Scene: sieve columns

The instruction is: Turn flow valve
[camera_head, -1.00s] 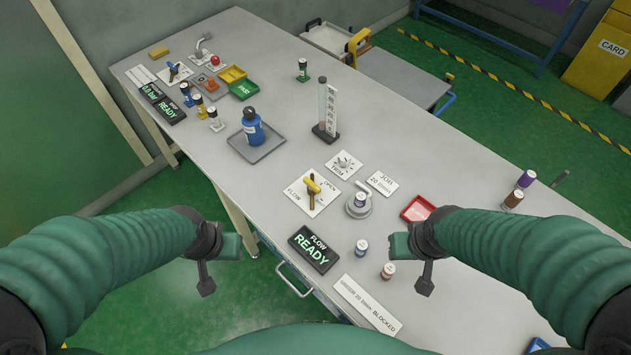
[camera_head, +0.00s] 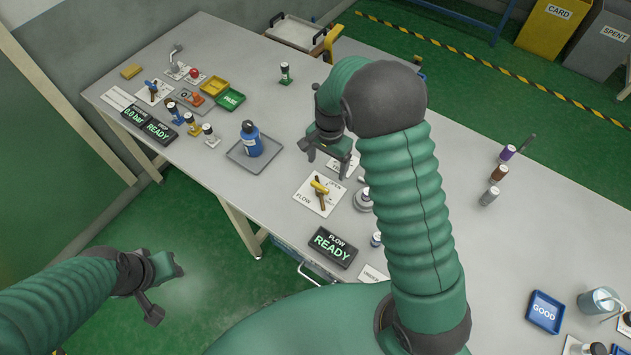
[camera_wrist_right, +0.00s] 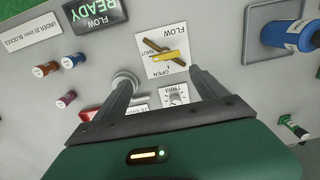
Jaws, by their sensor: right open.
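The flow valve (camera_head: 320,187) is a yellow handle on a dark stem, on a white plate (camera_head: 307,197) marked FLOW, OPEN and SHUT. In the right wrist view the yellow handle (camera_wrist_right: 167,56) lies just beyond the fingertips, crossing a dark bar. My right gripper (camera_head: 325,157) is open and empty above the table, behind the valve in the head view; its spread fingers (camera_wrist_right: 162,80) show in the wrist view.
A FLOW READY display (camera_head: 332,247) stands in front of the valve. A TRIM dial (camera_wrist_right: 174,95) and a round grey stand (camera_head: 364,198) are close by. A blue bottle (camera_head: 251,140) sits on a grey tray (camera_head: 238,156) to the left. Several capped vials stand around.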

